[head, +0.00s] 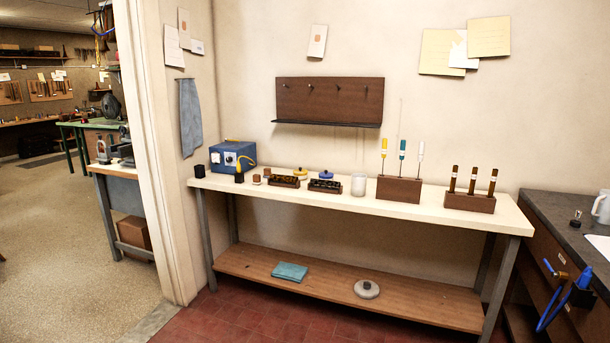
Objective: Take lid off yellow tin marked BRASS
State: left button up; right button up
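A small, low round tin with a yellow top (300,173) stands toward the back of the white-topped bench (440,214), left of its middle. It looks closed, with a small knob on top. It is too small to read any marking on it. A similar tin with a blue top (326,174) stands just to its right. Neither of my grippers shows in the head view.
Dark divided trays (325,186) stand in front of the tins. A blue box (232,157) is to the left. A whitish jar (359,184) and a brown tool block (399,190) are to the right. Red floor lies before the bench.

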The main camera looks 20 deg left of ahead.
aim_at(299, 172)
jog(key=i+j, duration=0.15)
jog(key=j, duration=0.2)
jog(key=i+j, duration=0.2)
jog(key=j, duration=0.2)
jog(key=i+j, duration=0.15)
jog(key=j, duration=0.2)
jog(key=i+j, duration=0.15)
jog(key=j, duration=0.25)
jog(key=i+j, duration=0.15)
jog(key=j, duration=0.2)
jog(key=i+j+u, duration=0.1)
jog(key=j, duration=0.3)
jog(key=i+j, duration=0.45)
jog(key=i, duration=0.2)
jog(key=i+j, duration=0.15)
jog(key=i, duration=0.25)
jog(key=i+j, duration=0.2)
jog(key=i, duration=0.25)
jog(key=i+j, duration=0.2)
jog(key=i, duration=0.2)
jog(key=k+j+z, duration=0.1)
jog(key=j+z, duration=0.15)
